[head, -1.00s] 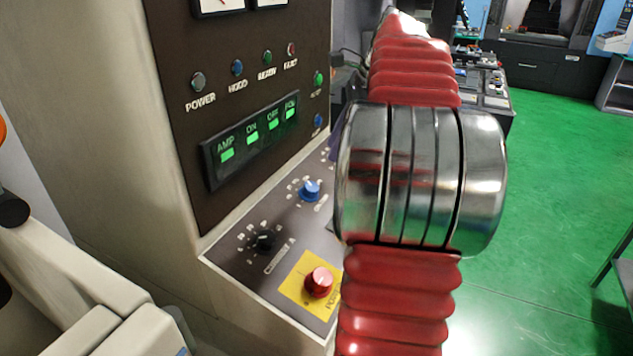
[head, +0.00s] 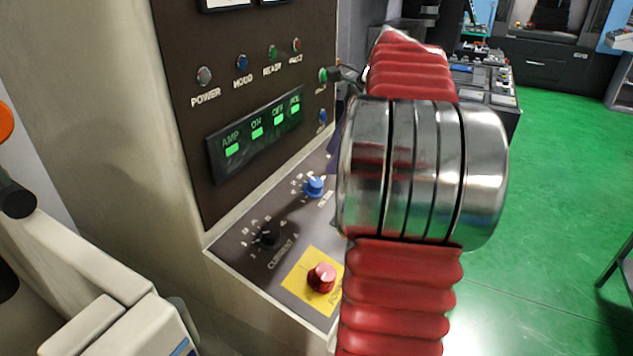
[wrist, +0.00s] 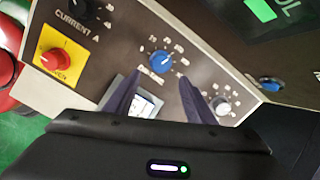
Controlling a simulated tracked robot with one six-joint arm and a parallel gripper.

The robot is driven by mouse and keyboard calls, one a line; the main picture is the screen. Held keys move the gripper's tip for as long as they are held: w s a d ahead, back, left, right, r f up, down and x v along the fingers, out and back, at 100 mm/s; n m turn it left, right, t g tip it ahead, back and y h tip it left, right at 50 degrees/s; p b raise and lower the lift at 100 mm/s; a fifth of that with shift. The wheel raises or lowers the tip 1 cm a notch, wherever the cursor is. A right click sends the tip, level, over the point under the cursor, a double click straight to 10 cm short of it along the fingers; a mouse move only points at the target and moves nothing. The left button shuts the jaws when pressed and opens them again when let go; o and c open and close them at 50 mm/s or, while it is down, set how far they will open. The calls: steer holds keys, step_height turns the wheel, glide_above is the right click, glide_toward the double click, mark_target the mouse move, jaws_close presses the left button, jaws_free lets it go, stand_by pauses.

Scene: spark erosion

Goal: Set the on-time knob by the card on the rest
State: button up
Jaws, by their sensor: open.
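A blue knob (wrist: 162,62) with a ring of scale marks stands on the sloping panel; it also shows in the head view (head: 314,187). Its printed label is too blurred to read. My gripper (wrist: 160,73) is open, with its two dark fingers pointing at the blue knob, one to each side of it in the picture. I cannot tell whether they touch it. A pale card-like piece (wrist: 143,104) shows between the fingers, partly hidden; its writing is unreadable.
A black knob marked CURRENT A (head: 269,234) and a red knob on a yellow plate (head: 322,277) share the panel. A grey knob (wrist: 221,105) sits by the right finger. The upright panel with a green display (head: 256,134) rises behind. Green floor lies right.

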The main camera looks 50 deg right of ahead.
mark_target(318, 183)
steer(key=x, duration=0.9)
steer(key=shift+w+f, duration=0.15)
steer(key=shift+f, duration=0.15)
steer(key=shift+c, duration=0.6)
